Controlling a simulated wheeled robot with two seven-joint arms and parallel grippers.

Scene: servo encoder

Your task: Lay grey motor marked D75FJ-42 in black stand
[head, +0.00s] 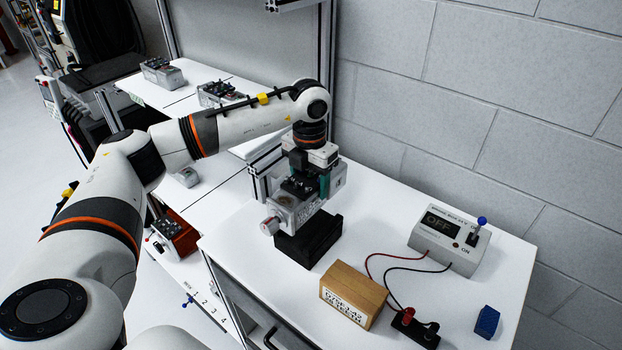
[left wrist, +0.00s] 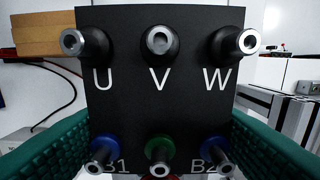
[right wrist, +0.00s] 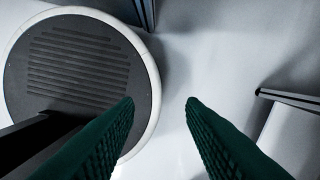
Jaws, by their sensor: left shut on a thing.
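The grey motor (head: 287,207) is at the black stand (head: 308,243) on the white table. It lies on its side over the stand, its shaft end toward the lower left; whether it rests fully on the stand I cannot tell. My left gripper (head: 307,186) is shut on the motor from above, around its black terminal block. In the left wrist view the terminal block (left wrist: 160,105), lettered U, V, W, B1 and B2, sits between the green fingers. The motor's marking is not readable here. My right gripper (right wrist: 160,105) is open and empty, seen only in the right wrist view.
A cardboard box (head: 353,294) with a printed label stands right of the stand. A power supply (head: 449,240) reading OFF has red and black leads running to a black clip block (head: 415,327). A blue block (head: 487,322) lies at right. Other motors (head: 218,93) sit on the back shelf.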

